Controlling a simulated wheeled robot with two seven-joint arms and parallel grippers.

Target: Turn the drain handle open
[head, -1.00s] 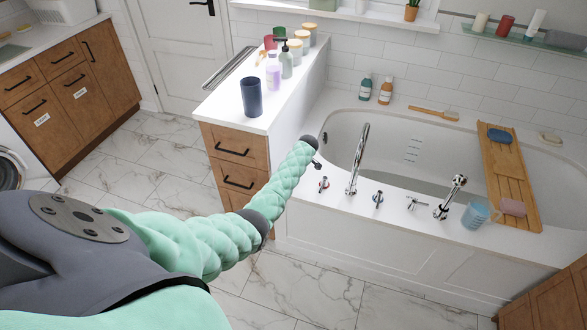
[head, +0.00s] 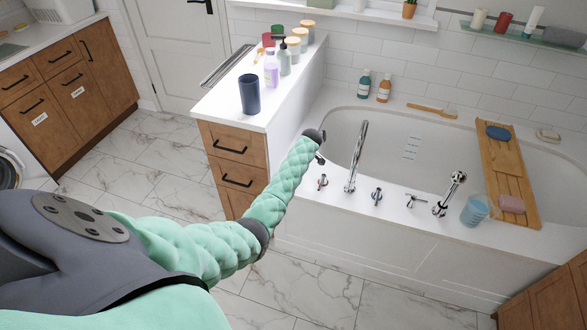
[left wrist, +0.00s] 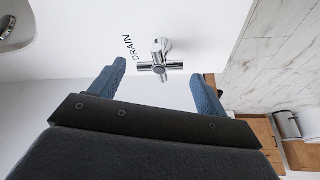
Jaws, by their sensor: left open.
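The drain handle (left wrist: 160,67) is a chrome cross-shaped tap on the white tub deck, with the word DRAIN printed beside it in the left wrist view. My left gripper (left wrist: 158,70) is open, with one blue finger on each side of the handle. The crossbar lies between the fingertips, with clear gaps and no visible contact. In the head view, the end of my left arm (head: 315,137) is over the left end of the tub deck, mostly hiding the gripper. The DRAIN label is not readable there. My right gripper is not in view.
The bathtub (head: 440,130) has a tall spout (head: 356,155) and several deck handles. A hand shower (head: 449,194), a blue cup (head: 475,210) and a wooden bath tray (head: 510,170) stand to the right. A drawer cabinet (head: 235,165) is beside my arm.

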